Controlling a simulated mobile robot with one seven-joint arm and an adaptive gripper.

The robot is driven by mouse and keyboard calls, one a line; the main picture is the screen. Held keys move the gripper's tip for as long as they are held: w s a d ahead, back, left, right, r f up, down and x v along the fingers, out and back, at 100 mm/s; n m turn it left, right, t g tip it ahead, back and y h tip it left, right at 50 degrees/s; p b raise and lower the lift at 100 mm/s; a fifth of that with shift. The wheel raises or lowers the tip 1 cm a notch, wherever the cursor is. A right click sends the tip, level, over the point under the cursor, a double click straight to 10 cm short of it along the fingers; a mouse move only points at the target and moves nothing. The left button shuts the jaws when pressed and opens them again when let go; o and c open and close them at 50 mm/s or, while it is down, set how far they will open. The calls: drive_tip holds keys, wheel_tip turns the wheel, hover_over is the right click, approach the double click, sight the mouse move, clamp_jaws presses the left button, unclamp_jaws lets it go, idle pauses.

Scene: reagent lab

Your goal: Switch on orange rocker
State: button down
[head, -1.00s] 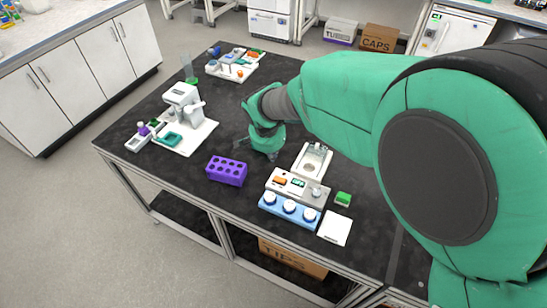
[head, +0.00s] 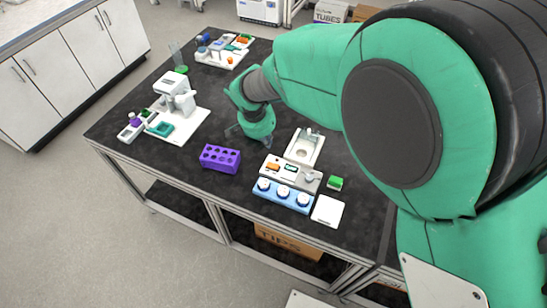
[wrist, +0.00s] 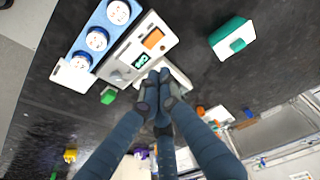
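The orange rocker (head: 273,167) sits on the left part of a light control panel behind the blue rack. A green-lit display (head: 291,168) and a grey knob (head: 309,177) are to its right. In the wrist view, the orange rocker (wrist: 153,39) is above the green display (wrist: 141,61) on the panel. My gripper (wrist: 160,78) looks shut and empty, its fingertips close together, below the display and rocker in that picture. In the head view, my gripper (head: 240,132) is over the bench, behind and left of the panel; its fingertips are hard to make out.
A blue rack (head: 284,199) with three white caps lies in front of the panel. A purple rack (head: 220,158) stands left, a green block (head: 335,183) and a white card (head: 327,211) right. A white tray (head: 317,141) is behind. Dark bench separates the purple rack and panel.

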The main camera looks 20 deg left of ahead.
drive_tip(key=shift+f, duration=0.15)
drive_tip(key=b, duration=0.2)
hover_over(275, 164)
drive_tip(key=f, duration=1.1)
drive_tip(key=shift+s+a+f, duration=0.15)
drive_tip(key=shift+s+a, duration=0.1)
drive_tip(key=shift+s, duration=0.05)
drive_tip(key=shift+d+f, duration=0.15)
drive_tip(key=shift+f, duration=0.9)
drive_tip(key=shift+f+b, duration=0.1)
drive_tip(key=shift+b, duration=0.25)
drive_tip(key=shift+d+f+y+b, duration=0.3)
drive_tip(key=shift+f+y, duration=0.05)
drive_tip(key=shift+y, duration=0.15)
drive_tip(key=shift+a, duration=0.2)
